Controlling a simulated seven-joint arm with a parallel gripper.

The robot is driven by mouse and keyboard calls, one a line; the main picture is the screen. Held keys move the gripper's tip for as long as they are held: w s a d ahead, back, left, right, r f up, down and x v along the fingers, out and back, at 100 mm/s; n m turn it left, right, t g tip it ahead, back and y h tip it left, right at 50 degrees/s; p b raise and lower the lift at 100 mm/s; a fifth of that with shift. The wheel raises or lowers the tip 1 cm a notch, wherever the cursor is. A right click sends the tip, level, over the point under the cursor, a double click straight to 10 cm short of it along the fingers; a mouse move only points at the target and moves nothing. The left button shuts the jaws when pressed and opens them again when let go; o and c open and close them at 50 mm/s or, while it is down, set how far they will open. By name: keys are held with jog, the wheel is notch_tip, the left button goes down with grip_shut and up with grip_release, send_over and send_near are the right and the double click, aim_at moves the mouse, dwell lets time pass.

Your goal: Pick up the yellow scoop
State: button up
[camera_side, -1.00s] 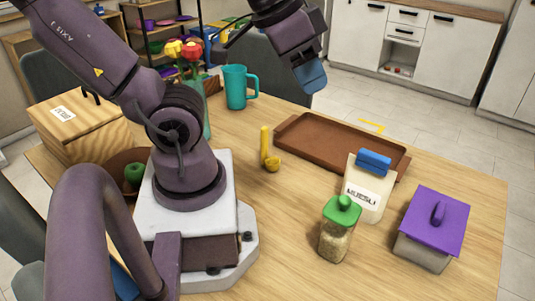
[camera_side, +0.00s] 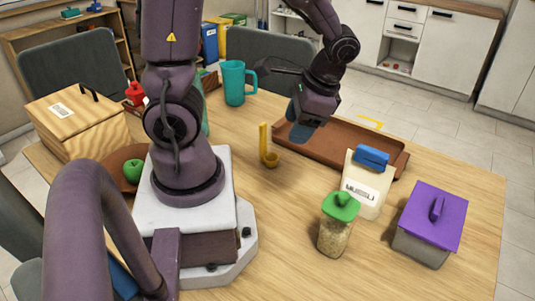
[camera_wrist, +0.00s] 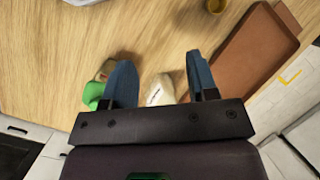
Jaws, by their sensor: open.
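The brown tray (camera_side: 389,165) lies right of the scoop. The muesli bag (camera_side: 366,186), green-lidded jar (camera_side: 336,228) and purple-lidded box (camera_side: 430,220) stand at front right. A teal mug (camera_side: 234,84) stands behind. The table around the scoop is clear.

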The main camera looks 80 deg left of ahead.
jog(key=s+a+f+m+g+y, duration=0.2)
jog(key=s+a+f+g+y, duration=0.1)
jog(key=a+f+g, duration=0.3)
jog(key=r+m+g+y, duration=0.1)
jog(key=m+g+y, duration=0.2)
jog(key=m+y, duration=0.4)
send_over(265, 126)
jog(key=shift+n+y, duration=0.4)
jog(key=f, duration=0.6)
jog(key=shift+w+d, duration=0.3)
jog(key=shift+w, duration=0.05)
jog(key=shift+s+a+f, duration=0.25)
jog(key=shift+s+a, duration=0.4)
jog(key=shift+s, duration=0.05)
jog(key=shift+s+a, duration=0.4)
grip_shut()
jog(key=shift+r, duration=0.1)
